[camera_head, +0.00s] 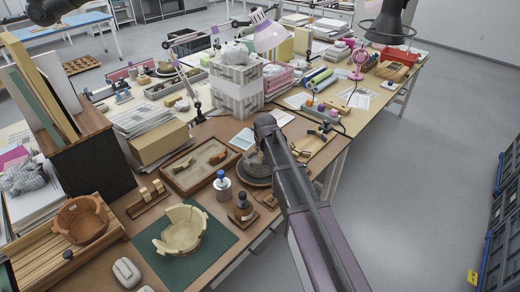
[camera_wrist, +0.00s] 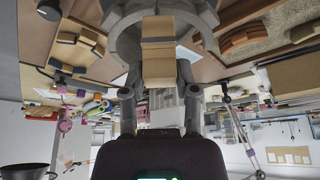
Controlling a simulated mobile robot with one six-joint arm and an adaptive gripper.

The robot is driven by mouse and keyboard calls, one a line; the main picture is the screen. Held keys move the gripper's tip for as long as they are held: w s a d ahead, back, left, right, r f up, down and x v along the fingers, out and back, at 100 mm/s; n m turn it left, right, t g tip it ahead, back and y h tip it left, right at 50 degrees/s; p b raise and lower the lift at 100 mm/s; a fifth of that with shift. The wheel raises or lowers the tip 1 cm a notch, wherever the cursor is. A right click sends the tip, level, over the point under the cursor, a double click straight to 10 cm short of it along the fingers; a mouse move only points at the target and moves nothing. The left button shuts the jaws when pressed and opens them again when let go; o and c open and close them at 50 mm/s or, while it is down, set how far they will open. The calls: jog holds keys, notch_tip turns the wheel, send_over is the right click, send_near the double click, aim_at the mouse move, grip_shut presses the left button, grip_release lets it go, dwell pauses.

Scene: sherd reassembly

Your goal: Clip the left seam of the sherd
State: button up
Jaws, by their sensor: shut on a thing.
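In the wrist view my gripper (camera_wrist: 159,72) is shut on a tan wooden clip (camera_wrist: 158,52), with a finger on each side of it. The clip is up against the rim of a grey vessel (camera_wrist: 122,42); whether it grips the wall I cannot tell. The sherd and its left seam cannot be made out behind the clip. In the head view the grey vessel (camera_head: 253,168) stands on a dark round stand, partly covered by my arm. My gripper and the clip are hidden there.
A sand tray (camera_head: 173,181) with brown sherds lies left of the vessel. A bottle (camera_head: 223,187) and a small dark-topped jar (camera_head: 242,207) stand in front. A cream broken bowl (camera_head: 180,232) rests on a green mat (camera_head: 222,243). Wooden pieces (camera_wrist: 76,50) lie beside the vessel.

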jog(key=shift+f+b, duration=0.45)
jog(key=shift+f, duration=0.2)
jog(key=shift+s+f+b, duration=0.1)
jog(key=shift+f+b, duration=0.25)
jog(key=shift+b, duration=0.05)
dwell(1.1)
jog(key=shift+c, duration=0.3)
jog(key=shift+f, duration=0.15)
jog(key=shift+c, duration=0.3)
jog(key=shift+f, duration=0.15)
jog(key=shift+f+b, duration=0.65)
jog(key=shift+b, duration=0.2)
dwell(0.8)
jog(key=o, duration=0.9)
jog(key=shift+o, duration=0.2)
